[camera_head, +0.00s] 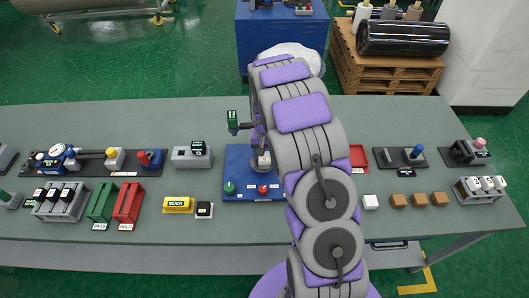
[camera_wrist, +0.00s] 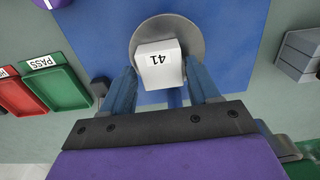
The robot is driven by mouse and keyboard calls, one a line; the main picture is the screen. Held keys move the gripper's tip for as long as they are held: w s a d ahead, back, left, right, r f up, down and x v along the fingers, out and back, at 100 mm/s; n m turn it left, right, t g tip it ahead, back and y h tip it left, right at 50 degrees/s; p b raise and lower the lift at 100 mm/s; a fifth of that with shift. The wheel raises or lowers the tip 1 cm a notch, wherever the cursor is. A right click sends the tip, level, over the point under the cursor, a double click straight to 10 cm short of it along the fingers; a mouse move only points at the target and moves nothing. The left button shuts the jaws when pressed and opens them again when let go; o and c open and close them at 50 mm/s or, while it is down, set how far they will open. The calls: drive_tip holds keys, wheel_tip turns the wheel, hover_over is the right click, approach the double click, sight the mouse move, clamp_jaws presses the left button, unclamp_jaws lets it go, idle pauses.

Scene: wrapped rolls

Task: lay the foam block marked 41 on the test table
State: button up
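The white foam block (camera_wrist: 160,68) marked 41 sits between the two fingers of my gripper (camera_wrist: 161,72) in the wrist view, its number facing the camera. Both fingers appear to press against its sides. A round grey disc (camera_wrist: 142,35) on a blue plate (camera_wrist: 232,40) lies directly behind the block; I cannot tell whether the block touches it. In the head view the blue plate (camera_head: 235,160) is mid-bench, and my arm hides most of the disc and gripper. Which part is named the test table is not labelled.
A green PASS tray (camera_head: 102,203) and a red HOLD tray (camera_head: 127,203) stand left of the plate. Green (camera_head: 229,187) and red (camera_head: 263,189) buttons sit on its front edge.

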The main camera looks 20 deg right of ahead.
drive_tip(key=shift+o, duration=1.2)
drive_tip(key=shift+a, duration=0.25)
drive_tip(key=shift+a+r, duration=0.1)
drive_tip(key=shift+a, duration=0.15)
wheel_tip(320, 180, up, 17)
drive_tip(key=p, duration=0.1)
drive_tip(key=shift+w, duration=0.1)
